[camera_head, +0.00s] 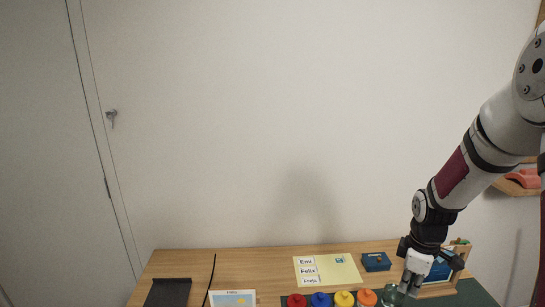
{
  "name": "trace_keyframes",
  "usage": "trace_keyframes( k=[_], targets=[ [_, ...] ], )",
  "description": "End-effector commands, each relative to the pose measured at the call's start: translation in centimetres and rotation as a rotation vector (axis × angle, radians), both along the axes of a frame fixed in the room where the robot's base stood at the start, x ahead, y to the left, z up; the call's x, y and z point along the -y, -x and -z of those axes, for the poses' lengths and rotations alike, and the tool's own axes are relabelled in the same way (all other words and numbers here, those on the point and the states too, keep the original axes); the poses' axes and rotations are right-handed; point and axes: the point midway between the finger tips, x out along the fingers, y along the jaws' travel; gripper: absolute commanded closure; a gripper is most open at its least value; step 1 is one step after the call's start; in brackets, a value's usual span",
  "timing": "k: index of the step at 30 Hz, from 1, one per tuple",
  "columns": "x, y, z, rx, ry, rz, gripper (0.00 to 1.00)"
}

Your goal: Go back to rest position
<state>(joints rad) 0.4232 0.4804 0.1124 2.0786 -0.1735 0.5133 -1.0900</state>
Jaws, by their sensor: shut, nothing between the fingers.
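My gripper (412,286) is at the lower right of the head view, at the end of my arm, which reaches down from the right edge. It points down over the right part of the wooden table (181,262). The fingers are shut with nothing seen between them. The fingertips are close to a clear glass-like item (390,293); I cannot tell whether they touch it.
Red (297,300), blue (320,299), yellow (344,298) and orange (367,297) pieces line the front. A name sheet (340,270), a blue box (376,261) and a dark tray (168,292) lie on the table. A framed blue item stands behind my gripper. The wall above is clear.

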Motion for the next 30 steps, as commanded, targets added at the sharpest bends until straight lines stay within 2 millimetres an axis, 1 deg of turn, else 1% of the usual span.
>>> trace_keyframes(
  k=[1, 3, 6, 9, 11, 12, 15, 19, 24, 27, 30],
  targets=[
    [-0.8, 0.2, -2.5, 0.027, 0.012, 0.036, 1.00],
    [-1.9, 0.8, -5.3, 0.056, 0.020, 0.094, 1.00],
    [-3.5, 1.9, -8.9, 0.099, 0.022, 0.179, 1.00],
    [-5.2, 3.3, -12.3, 0.146, 0.017, 0.263, 1.00],
    [-6.2, 4.3, -14.1, 0.172, 0.009, 0.314, 1.00],
    [-6.8, 5.0, -15.3, 0.192, 0.002, 0.348, 1.00],
    [-8.4, 7.0, -17.9, 0.237, -0.020, 0.429, 1.00],
    [-10.4, 10.0, -20.8, 0.294, -0.063, 0.535, 1.00],
    [-12.8, 14.2, -23.5, 0.360, -0.142, 0.669, 1.00],
    [-13.9, 16.6, -24.5, 0.389, -0.193, 0.741, 1.00],
    [-14.7, 18.6, -25.1, 0.408, -0.242, 0.800, 1.00]
  ],
)
